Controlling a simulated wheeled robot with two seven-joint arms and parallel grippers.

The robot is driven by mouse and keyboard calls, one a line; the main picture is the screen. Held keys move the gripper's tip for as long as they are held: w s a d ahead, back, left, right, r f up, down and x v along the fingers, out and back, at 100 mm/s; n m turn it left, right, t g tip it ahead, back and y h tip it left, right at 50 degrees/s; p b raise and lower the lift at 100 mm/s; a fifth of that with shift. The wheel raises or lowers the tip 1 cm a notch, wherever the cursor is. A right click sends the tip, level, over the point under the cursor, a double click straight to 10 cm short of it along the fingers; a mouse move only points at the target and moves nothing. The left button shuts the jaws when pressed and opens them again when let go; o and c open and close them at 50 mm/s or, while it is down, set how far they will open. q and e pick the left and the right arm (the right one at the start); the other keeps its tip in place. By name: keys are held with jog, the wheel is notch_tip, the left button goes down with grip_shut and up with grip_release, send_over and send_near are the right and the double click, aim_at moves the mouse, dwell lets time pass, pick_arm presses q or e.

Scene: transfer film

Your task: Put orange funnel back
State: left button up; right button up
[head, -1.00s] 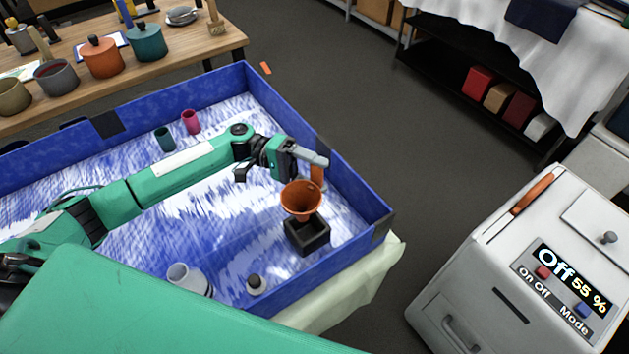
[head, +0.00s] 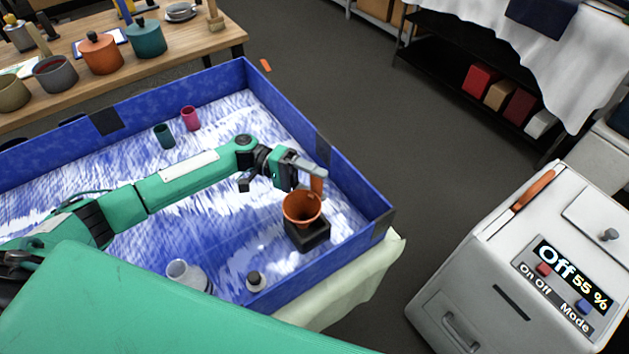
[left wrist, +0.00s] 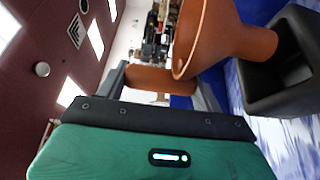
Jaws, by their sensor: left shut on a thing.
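The orange funnel (head: 302,209) is upright over the black square holder (head: 307,238) near the right corner of the blue-walled tray. My left gripper (head: 316,176) is shut on the funnel's upright orange handle (head: 317,186), behind the cone. In the left wrist view the funnel (left wrist: 225,42) has its narrow end at the mouth of the black holder (left wrist: 288,75), and the handle (left wrist: 160,79) lies between the fingers. My right gripper is not in view.
The blue tray wall (head: 357,190) stands close behind the gripper. A grey cup (head: 186,275) and a small dark-topped item (head: 255,281) stand near the front wall. Green (head: 164,135) and pink (head: 190,118) cups stand farther back. The tray's middle is otherwise clear.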

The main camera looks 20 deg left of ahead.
pick_arm(q)
jog(key=shift+f, duration=0.2)
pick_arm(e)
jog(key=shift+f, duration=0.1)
pick_arm(q)
jog(key=o, duration=1)
jog(key=shift+c, duration=0.2)
jog(key=shift+o, duration=0.4)
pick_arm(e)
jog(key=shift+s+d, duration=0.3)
pick_arm(q)
jog(key=shift+r, duration=0.1)
jog(key=shift+r, duration=0.25)
jog(key=shift+r+p, duration=0.4)
jog(key=shift+p, duration=0.25)
jog(key=w+a+b, duration=0.2)
jog(key=a+b, duration=0.1)
jog(key=a, duration=0.9)
jog(key=shift+f+b, duration=0.15)
jog(key=shift+b, duration=0.2)
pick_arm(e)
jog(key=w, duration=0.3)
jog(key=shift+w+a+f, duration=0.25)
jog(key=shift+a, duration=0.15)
